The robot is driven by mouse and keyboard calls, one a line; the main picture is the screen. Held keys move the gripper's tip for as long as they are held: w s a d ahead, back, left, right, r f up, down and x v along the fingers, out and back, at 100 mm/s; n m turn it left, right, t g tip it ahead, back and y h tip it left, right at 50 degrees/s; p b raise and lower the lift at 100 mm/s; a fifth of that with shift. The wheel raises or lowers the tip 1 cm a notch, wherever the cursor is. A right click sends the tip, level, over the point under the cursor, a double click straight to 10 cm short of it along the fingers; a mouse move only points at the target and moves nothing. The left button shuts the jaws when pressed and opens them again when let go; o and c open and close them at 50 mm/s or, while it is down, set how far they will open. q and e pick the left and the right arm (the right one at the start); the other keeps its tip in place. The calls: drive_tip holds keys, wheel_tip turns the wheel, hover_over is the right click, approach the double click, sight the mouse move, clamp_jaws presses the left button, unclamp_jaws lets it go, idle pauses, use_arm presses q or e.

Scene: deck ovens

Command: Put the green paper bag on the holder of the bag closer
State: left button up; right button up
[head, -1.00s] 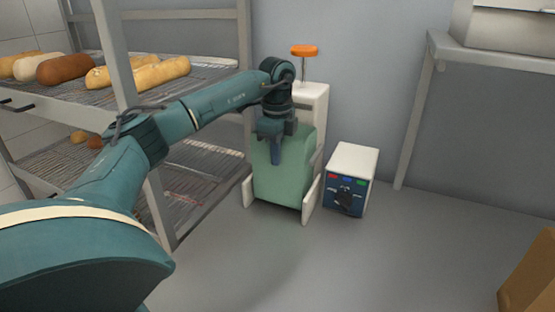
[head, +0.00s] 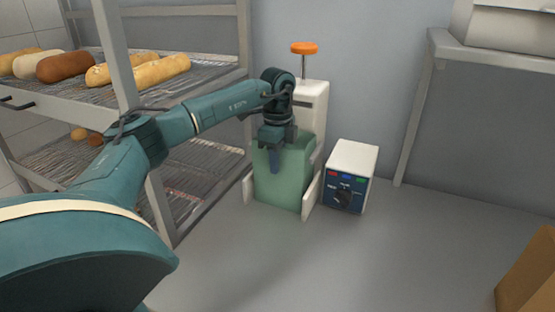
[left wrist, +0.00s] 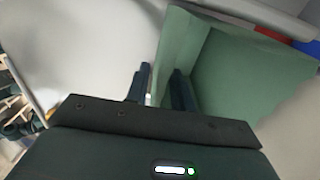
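The green paper bag (head: 283,185) stands upright in the head view, between two low white side plates (head: 310,196) in front of a tall white upright (head: 313,100) topped by an orange knob (head: 304,48). These look like the bag closer and its holder. My left gripper (head: 275,165) is at the bag's top and looks shut on its wall. In the left wrist view, the fingers (left wrist: 160,90) are on either side of the bag's green wall (left wrist: 177,45), one inside the bag. The bag's underside is hidden. My right gripper is not in view.
A white box (head: 352,158) with a blue panel and dark dial stands close on the right. A wire rack (head: 150,97) with several loaves is on the left. A grey stand (head: 480,58) is at upper right, a brown box (head: 530,280) at lower right. The surface in front is clear.

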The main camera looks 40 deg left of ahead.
use_arm(q)
wheel_tip(320, 180, up, 12)
drive_tip(key=shift+r+b, duration=0.15)
drive_tip(key=shift+b, duration=0.25)
idle(0.7)
